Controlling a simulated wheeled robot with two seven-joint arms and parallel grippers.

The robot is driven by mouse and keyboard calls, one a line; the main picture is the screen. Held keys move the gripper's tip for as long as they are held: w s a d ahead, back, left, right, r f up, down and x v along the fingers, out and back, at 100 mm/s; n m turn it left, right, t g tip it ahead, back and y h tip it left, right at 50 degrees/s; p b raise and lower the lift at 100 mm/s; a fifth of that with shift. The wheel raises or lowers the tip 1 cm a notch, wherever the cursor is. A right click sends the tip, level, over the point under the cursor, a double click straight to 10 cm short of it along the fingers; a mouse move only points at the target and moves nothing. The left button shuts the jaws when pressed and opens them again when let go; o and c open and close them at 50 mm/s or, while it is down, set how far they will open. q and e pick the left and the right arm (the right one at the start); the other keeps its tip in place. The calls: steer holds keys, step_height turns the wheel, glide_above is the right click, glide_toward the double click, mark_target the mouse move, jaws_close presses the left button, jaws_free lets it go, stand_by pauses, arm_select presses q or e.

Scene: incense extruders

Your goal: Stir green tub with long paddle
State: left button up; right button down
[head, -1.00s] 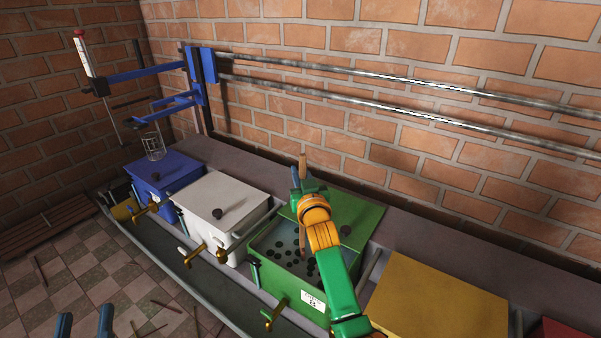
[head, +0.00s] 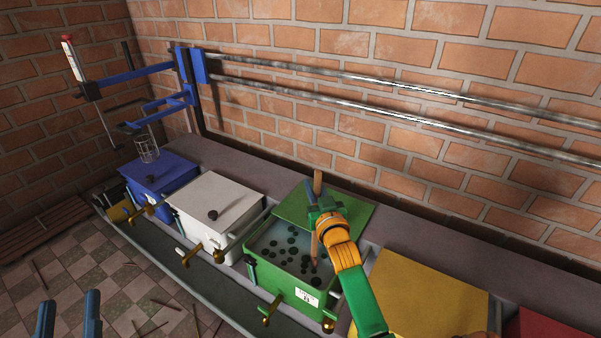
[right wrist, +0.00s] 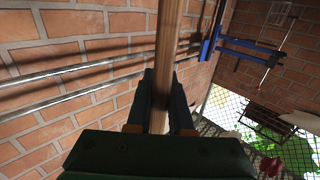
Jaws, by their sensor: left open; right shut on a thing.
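The green tub (head: 262,274) stands in the row of tubs, its front part open on grey liquid with many dark round pieces. A green lid (head: 350,215) covers its back part. My right gripper (head: 318,207), above the tub, is shut on the long paddle (head: 317,184), a wooden shaft held about upright. Its lower part reaches down into the open part of the tub; its end is hidden in the contents. The shaft (right wrist: 164,60) also runs between the fingers in the right wrist view. My left gripper (head: 68,308) is open and empty, low at the left.
A white tub (head: 213,236) with a lid and a blue tub (head: 150,196) stand to the left. A yellow lid (head: 425,295) lies to the right. Brass taps (head: 270,310) stick out in front. Metal rails (head: 400,90) run along the brick wall behind.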

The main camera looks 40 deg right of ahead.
steer(key=shift+s+d, duration=0.15)
steer(key=shift+s, duration=0.1)
steer(key=w+a+b, duration=0.3)
steer(key=w+b, duration=0.2)
steer(key=w, duration=0.2)
steer(key=w+a+b, duration=0.3)
steer(key=w+b, duration=0.3)
steer(key=s+d+p, duration=0.2)
steer(key=s+p, duration=0.2)
steer(key=s+d+p, duration=0.2)
steer(key=s+p, duration=0.2)
steer(key=p, duration=0.1)
steer(key=s+d+p, duration=0.2)
steer(key=s+p, duration=0.3)
